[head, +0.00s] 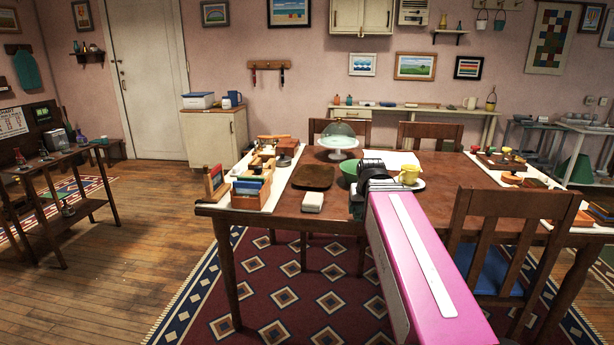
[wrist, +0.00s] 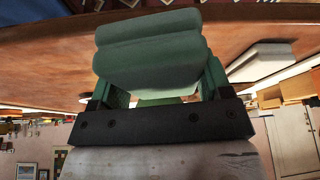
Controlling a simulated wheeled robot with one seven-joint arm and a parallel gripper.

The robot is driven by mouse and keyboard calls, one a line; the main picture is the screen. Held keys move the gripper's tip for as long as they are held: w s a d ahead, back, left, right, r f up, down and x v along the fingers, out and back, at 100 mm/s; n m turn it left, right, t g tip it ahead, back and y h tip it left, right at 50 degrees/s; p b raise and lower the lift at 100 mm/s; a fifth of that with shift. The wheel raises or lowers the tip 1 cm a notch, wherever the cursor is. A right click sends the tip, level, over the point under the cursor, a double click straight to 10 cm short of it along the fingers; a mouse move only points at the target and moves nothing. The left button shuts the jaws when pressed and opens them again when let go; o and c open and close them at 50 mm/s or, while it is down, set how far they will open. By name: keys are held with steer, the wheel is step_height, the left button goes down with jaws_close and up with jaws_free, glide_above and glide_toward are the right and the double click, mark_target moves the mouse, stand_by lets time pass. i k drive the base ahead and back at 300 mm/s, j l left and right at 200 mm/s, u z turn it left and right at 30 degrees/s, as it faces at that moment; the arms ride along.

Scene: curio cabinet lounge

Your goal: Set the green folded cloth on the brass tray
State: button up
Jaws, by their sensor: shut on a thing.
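The green folded cloth (wrist: 150,62) is held between the fingers of my gripper (wrist: 158,90) in the wrist view, its rounded folds toward the camera. A dark brownish, square, shallow tray (head: 313,177) lies on the table to the left of my gripper. I cannot tell from its colour whether it is the brass tray. The gap between the cloth and the tabletop is hard to judge.
A white block-like thing (head: 313,201) lies near the table's front edge; a glass dome on a stand (head: 338,143) is behind the tray. A wooden box (head: 250,193) is left.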

mark_target(313, 178)
steer(key=i+l+u, duration=0.1)
steer(key=u, duration=0.35)
steer(key=l+u, duration=0.4)
steer(key=i+j, duration=0.3)
